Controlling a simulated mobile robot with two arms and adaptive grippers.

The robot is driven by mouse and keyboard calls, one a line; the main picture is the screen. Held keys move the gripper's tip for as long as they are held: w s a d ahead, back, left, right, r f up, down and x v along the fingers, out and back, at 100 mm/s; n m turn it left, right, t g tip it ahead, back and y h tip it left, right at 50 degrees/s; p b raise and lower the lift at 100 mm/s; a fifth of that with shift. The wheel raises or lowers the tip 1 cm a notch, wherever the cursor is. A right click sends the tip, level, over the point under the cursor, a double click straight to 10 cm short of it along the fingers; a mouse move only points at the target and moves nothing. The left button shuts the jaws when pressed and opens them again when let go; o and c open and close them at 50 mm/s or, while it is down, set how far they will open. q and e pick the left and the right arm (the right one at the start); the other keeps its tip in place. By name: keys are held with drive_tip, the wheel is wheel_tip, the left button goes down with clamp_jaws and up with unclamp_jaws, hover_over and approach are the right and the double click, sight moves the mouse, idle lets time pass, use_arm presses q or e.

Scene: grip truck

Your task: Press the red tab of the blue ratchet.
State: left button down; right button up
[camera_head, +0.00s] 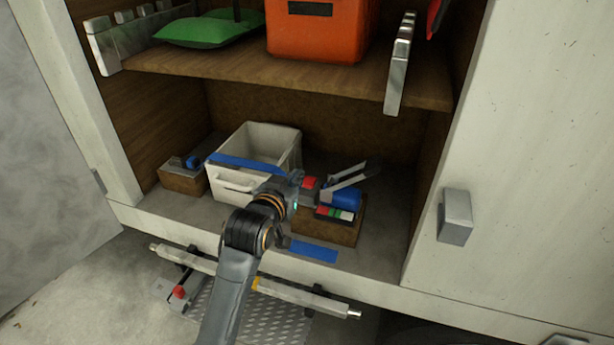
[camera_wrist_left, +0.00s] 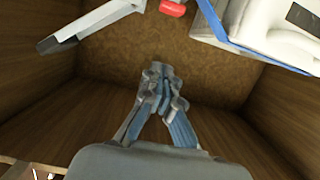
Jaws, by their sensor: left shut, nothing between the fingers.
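The blue ratchet (camera_head: 345,196) sits on a brown block on the cabinet floor, its silver handle (camera_head: 350,176) sticking up to the right. The red tab (camera_head: 310,183) shows at the ratchet's left end. In the left wrist view the red tab (camera_wrist_left: 172,8) is at the top edge, and the silver handle (camera_wrist_left: 90,27) is at upper left. My left gripper (camera_head: 298,180) is shut and empty, just left of the red tab in the head view. In the left wrist view its fingertips (camera_wrist_left: 160,72) appear apart from the tab. The arm hides part of the block.
A white crate (camera_head: 232,184) with a blue strap stands left of the gripper, and it fills the upper right of the wrist view. A small brown block (camera_head: 182,180) is farther left. The shelf (camera_head: 215,64) overhead holds an orange box (camera_head: 320,35) and a green bag.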

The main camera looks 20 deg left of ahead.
use_arm(q)
drive_tip(key=p, duration=0.1)
hover_over(307, 183)
drive_tip(key=shift+s+f, duration=0.1)
drive_tip(key=shift+f, duration=0.8)
wheel_tip(307, 183, down, 3)
drive_tip(key=shift+r+p, duration=0.15)
drive_tip(key=shift+p, duration=0.35)
drive_tip(key=shift+f, duration=0.7)
drive_tip(key=shift+f, duration=0.15)
drive_tip(key=shift+f, duration=0.9)
